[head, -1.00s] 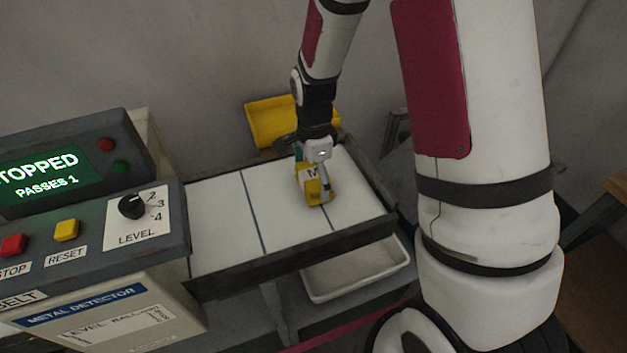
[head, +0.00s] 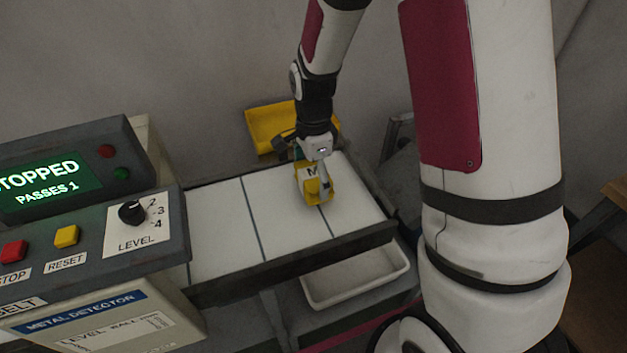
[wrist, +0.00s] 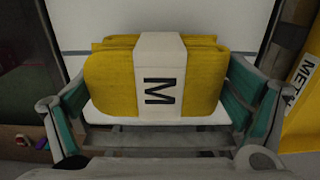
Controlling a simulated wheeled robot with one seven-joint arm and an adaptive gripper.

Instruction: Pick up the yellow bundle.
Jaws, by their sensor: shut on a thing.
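The yellow bundle (head: 312,192) is folded cloth with a white band marked M. In the head view it is at the right part of the white belt (head: 222,222), partly hidden by my gripper (head: 313,170). In the wrist view the bundle (wrist: 112,80) lies between the two green-padded fingers of my gripper (wrist: 158,110), one on each side. My gripper is shut on the bundle. I cannot tell whether the bundle is touching the belt or just above it.
A yellow tray (head: 268,128) stands behind the belt. A white bin (head: 355,283) sits below its front edge. The metal detector console (head: 95,230) is at the left, its screen (head: 45,185) reading STOPPED, PASSES 1. A dark rail (head: 300,263) edges the belt.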

